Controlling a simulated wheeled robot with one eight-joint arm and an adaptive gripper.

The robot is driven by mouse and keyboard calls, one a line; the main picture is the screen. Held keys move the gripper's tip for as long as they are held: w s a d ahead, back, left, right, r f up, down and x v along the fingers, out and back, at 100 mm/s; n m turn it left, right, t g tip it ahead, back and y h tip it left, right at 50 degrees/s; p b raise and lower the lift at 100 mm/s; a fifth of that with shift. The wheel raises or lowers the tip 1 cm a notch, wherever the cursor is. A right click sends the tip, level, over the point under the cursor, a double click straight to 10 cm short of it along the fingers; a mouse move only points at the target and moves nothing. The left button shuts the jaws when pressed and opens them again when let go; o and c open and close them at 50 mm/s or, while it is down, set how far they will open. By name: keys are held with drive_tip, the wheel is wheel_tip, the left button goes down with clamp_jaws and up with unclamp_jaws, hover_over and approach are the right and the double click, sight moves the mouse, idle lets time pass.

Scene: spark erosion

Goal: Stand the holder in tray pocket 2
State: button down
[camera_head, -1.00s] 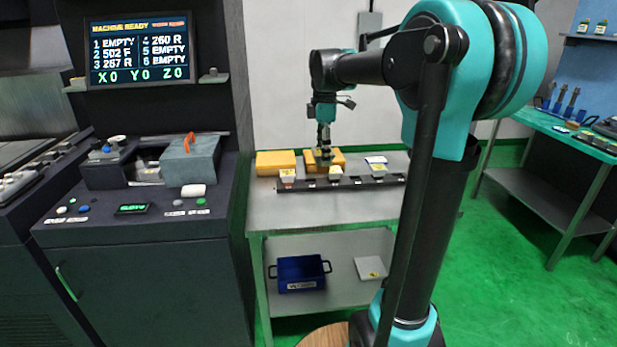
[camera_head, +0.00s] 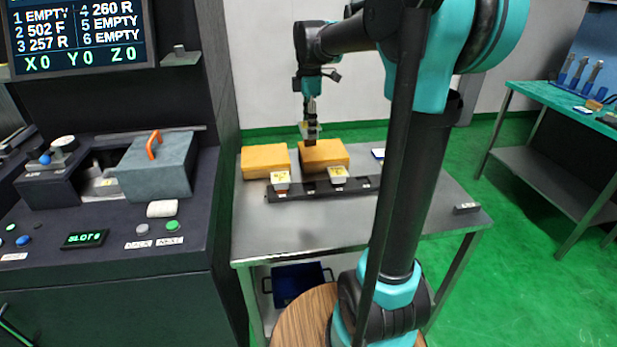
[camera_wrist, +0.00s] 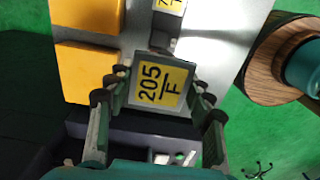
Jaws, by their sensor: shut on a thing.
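My gripper (camera_head: 311,132) is shut on a holder with a yellow label reading 205 F. The holder (camera_wrist: 158,88) sits between the two fingers in the wrist view, its label facing the camera. In the head view my gripper is raised near the right-hand orange box, behind the tray. The long black tray (camera_head: 308,189) lies on the steel table. One labelled holder (camera_head: 281,181) stands at its left end and another (camera_head: 337,177) farther right. A dark, empty-looking gap lies between them. My arm hides the tray's right end.
Two orange boxes (camera_head: 265,160) and (camera_head: 325,155) stand behind the tray. The steel table (camera_head: 300,235) is bare in front of it. A machine with a grey block (camera_head: 155,168) stands at the left. A blue bin (camera_head: 297,280) is on the lower shelf.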

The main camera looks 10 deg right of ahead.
wheel_tip(320, 180, down, 17)
drive_tip(key=shift+f, duration=0.15)
idle(0.4)
drive_tip(key=shift+f, duration=0.15)
drive_tip(key=c, duration=0.6)
unclamp_jaws()
wheel_tip(320, 180, up, 12)
drive_tip(key=shift+r, duration=0.15)
